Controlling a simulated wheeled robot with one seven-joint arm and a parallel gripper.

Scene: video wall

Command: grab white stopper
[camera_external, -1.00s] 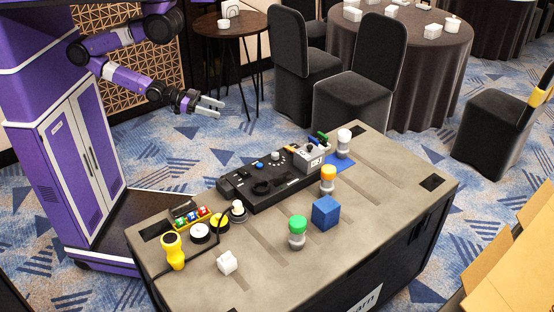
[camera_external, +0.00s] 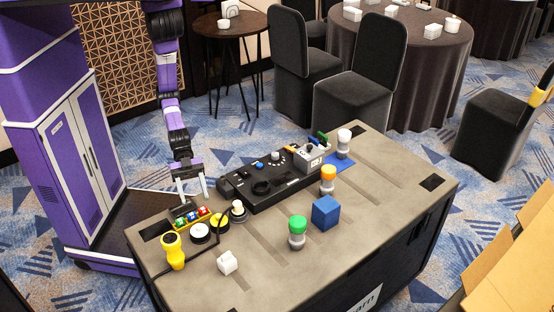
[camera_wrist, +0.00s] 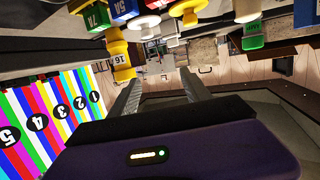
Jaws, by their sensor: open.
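A stopper with a white top (camera_external: 344,136) and grey lower part stands upright on a blue mat at the far right of the table. A smaller white-topped knob (camera_external: 238,207) stands nearer, beside the black console. I cannot tell for certain which white piece the wrist view shows. My gripper (camera_external: 194,198) points down with its fingers apart, over the table's far left edge, above the row of coloured blocks. It is empty and well left of the white-topped stopper. In the wrist view my two fingers (camera_wrist: 160,88) are spread with nothing between them.
The black console (camera_external: 272,180) lies between my gripper and the white-topped stopper. Orange (camera_external: 328,173) and green (camera_external: 297,224) stoppers, a blue cube (camera_external: 326,212), a white cube (camera_external: 228,262) and a yellow flashlight (camera_external: 173,250) stand on the table (camera_external: 375,190). Its right part is mostly clear.

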